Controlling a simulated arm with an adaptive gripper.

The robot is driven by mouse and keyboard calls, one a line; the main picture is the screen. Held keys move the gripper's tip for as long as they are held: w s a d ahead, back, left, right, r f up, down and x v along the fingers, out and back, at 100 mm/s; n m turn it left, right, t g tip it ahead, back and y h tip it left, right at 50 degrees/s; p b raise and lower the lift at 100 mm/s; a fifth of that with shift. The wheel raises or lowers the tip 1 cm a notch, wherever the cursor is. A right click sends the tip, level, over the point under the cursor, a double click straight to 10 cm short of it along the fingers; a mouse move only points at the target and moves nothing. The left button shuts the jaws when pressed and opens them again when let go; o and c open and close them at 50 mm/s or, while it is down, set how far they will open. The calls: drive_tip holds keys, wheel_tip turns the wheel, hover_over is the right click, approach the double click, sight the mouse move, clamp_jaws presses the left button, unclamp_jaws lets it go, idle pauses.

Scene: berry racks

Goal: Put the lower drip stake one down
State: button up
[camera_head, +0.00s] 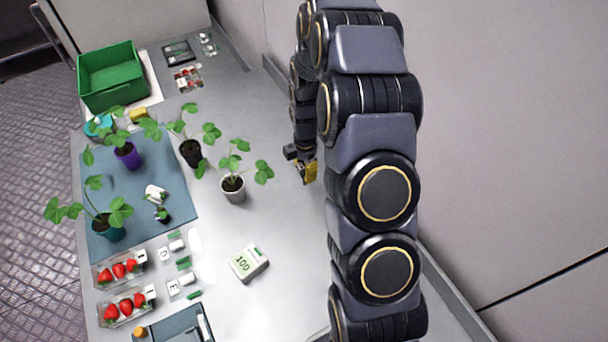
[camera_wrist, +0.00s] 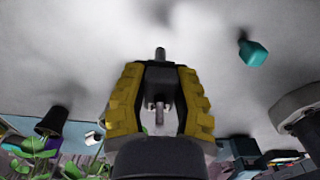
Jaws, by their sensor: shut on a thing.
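My gripper (camera_head: 308,174) is at the right side of the metal table, beside the white-potted plant and partly hidden by my arm. In the wrist view its two yellow fingers (camera_wrist: 160,98) are shut on a small dark piece (camera_wrist: 160,76), apparently the drip stake. A thin pin sticks out of the piece beyond the fingertips, toward the grey table surface. Whether the pin touches the table cannot be told. In the head view the held piece is not clearly visible. A teal piece with a dark end (camera_wrist: 254,53) lies apart from the gripper on the table.
Potted plants stand left of my gripper; the nearest is in a white pot (camera_head: 233,189). The table around my gripper looks clear.

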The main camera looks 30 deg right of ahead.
drive_tip(key=shift+w+d+f, duration=0.15)
drive_tip(key=shift+w+f, duration=0.3)
drive_tip(key=shift+w+d+f, duration=0.1)
drive_tip(key=shift+w+f, duration=0.2)
drive_tip(key=shift+f, duration=1.55)
drive_tip(key=shift+f, duration=0.1)
drive_tip(key=o, duration=0.7)
